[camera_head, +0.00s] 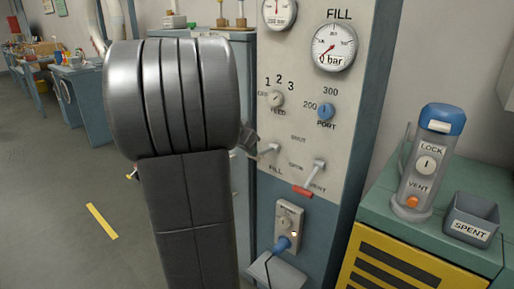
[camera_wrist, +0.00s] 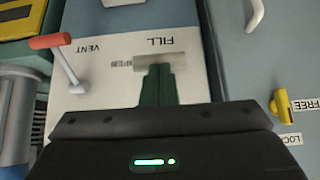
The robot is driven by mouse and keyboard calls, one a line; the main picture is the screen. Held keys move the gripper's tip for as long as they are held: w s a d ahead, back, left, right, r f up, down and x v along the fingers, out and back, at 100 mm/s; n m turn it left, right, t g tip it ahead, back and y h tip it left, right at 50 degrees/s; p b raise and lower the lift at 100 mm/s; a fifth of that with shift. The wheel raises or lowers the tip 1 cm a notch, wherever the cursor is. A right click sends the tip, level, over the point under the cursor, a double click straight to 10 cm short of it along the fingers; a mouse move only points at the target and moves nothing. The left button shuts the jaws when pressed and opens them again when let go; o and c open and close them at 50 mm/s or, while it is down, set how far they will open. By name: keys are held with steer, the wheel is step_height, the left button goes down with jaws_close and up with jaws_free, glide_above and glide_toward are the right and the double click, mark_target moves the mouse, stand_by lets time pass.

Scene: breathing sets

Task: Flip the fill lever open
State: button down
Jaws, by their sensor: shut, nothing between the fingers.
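The fill lever (camera_head: 268,150) is a pale lever on the panel, above the word FILL and partly behind my arm in the head view. In the wrist view its grey cylindrical handle (camera_wrist: 161,65) lies between the printed FILL and my fingertips, overlapping the edge of the OPEN label. My gripper (camera_wrist: 158,72) is shut and empty, its dark green fingers at the handle's near side. I cannot tell whether they touch it. The gripper tip also shows in the head view (camera_head: 249,138), just left of the lever.
The red-handled vent lever (camera_head: 305,188) sits close by, lower right of the fill lever. The fill gauge (camera_head: 334,47) shows 0 bar. A yellow catch (camera_wrist: 283,106) marked FREE and LOCK is at the wrist view's right.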

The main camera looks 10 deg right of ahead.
step_height(320, 180, down, 8)
steer(key=t+h+b, duration=0.1)
steer(key=b, duration=1.5)
steer(key=shift+h, duration=0.4)
steer(key=shift+s+a, duration=0.1)
steer(key=shift+r, duration=0.1)
